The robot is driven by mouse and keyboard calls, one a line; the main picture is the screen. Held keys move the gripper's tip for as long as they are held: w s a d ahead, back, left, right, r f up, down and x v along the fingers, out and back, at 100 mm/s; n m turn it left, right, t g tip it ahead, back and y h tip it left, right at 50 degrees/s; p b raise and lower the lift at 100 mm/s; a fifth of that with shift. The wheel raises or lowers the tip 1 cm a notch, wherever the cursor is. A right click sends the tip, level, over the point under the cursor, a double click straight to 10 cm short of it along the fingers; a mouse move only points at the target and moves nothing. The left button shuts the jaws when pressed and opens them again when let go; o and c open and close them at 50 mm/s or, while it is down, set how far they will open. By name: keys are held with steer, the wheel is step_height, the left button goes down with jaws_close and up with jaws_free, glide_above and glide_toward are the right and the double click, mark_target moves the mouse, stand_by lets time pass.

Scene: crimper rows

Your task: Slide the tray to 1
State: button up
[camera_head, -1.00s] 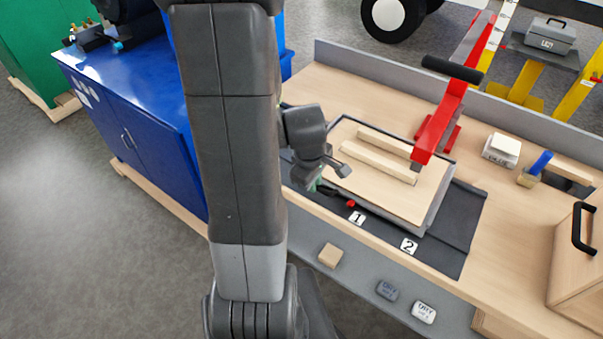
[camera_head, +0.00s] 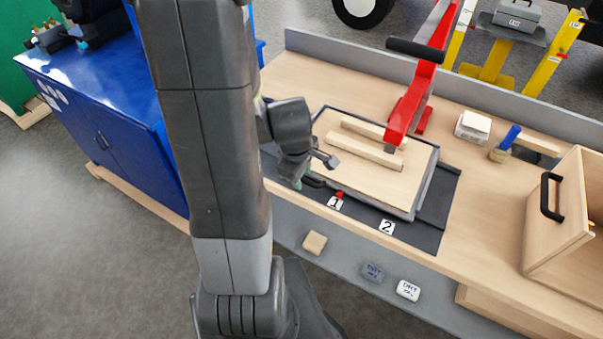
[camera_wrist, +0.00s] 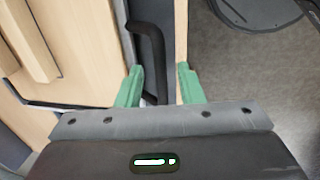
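The tray (camera_head: 424,190) has a dark rim and a wooden top bearing two wooden strips (camera_head: 365,150). It lies on a dark mat (camera_head: 432,238) under the red crimper (camera_head: 408,108). A red pointer (camera_head: 339,194) at the tray's front edge sits just behind label 1 (camera_head: 335,203), about in line with it. Label 2 (camera_head: 387,227) is farther right. My gripper (camera_head: 306,184) is at the tray's front left. In the wrist view, my green fingertips (camera_wrist: 159,86) are apart, with the black handle (camera_wrist: 152,55) between them. Contact with the handle is unclear.
A bench-front wooden edge (camera_wrist: 181,45) runs close to the right finger. A white-topped box (camera_head: 473,126), a brush pot (camera_head: 503,146) and a wooden case (camera_head: 555,215) stand to the right. A blue cabinet (camera_head: 105,115) is at left. A shelf below holds small blocks.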

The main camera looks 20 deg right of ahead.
step_height(320, 180, up, 14)
steer(key=s+a+p, duration=0.1)
steer(key=a, duration=0.1)
steer(key=shift+s+f, duration=0.2)
steer(key=shift+s, duration=0.1)
stand_by(0.3)
stand_by(0.3)
steer(key=f, duration=0.4)
steer(key=w+d+f, duration=0.1)
steer(key=f, duration=0.4)
steer(key=d+f+b, duration=0.1)
steer(key=f, duration=0.3)
steer(key=shift+w+f, duration=0.3)
steer(key=shift+r, duration=0.1)
